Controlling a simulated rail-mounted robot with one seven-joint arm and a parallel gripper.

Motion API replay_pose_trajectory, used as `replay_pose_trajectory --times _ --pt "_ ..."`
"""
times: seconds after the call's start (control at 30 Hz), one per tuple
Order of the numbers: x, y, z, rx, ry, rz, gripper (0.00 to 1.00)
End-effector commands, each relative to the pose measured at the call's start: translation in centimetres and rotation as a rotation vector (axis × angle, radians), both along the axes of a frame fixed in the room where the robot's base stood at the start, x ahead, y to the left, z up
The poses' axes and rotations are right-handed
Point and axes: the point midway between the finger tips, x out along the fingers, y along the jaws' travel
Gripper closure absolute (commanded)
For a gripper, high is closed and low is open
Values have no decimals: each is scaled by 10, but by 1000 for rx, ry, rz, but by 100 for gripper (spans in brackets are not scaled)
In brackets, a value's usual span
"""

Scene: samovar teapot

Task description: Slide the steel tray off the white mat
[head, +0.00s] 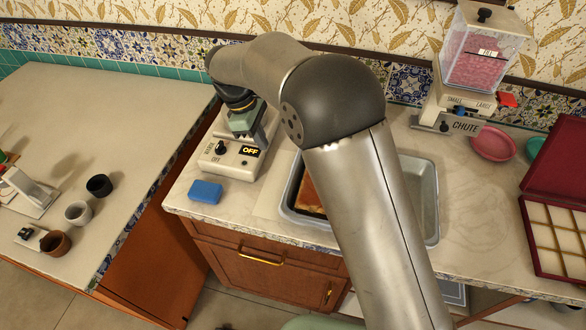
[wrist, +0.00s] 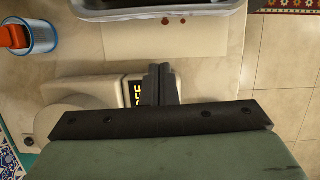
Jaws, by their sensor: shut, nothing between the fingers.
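The steel tray (head: 432,220) stands on the counter in the head view, its middle hidden behind my arm. A brown slab (head: 308,198) lies inside its left part. In the wrist view the tray's near wall (wrist: 160,12) crosses the top edge. The pale white mat (wrist: 215,45) lies below it with small reddish spots; a strip of it (head: 268,203) shows left of the tray in the head view. My gripper (wrist: 160,72) is shut and empty, apart from the tray, over the appliance's side.
A switch box marked OFF (head: 222,158) stands left of the tray, close under my gripper. A blue sponge (head: 205,191) lies near the counter's front edge. A blue-rimmed cup (wrist: 38,32) is at upper left in the wrist view. A chute dispenser (head: 450,110) and pink plate (head: 492,143) stand right.

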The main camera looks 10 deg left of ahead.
Motion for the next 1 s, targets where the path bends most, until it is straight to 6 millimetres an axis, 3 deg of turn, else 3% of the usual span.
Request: replay_pose_trajectory --times 0.47,0.7,1.0 --pt "0 -29 -87 -2 3 -6 100" --pt "1 -61 -87 0 0 -7 100" --pt "1 -69 -89 1 -1 -6 100"
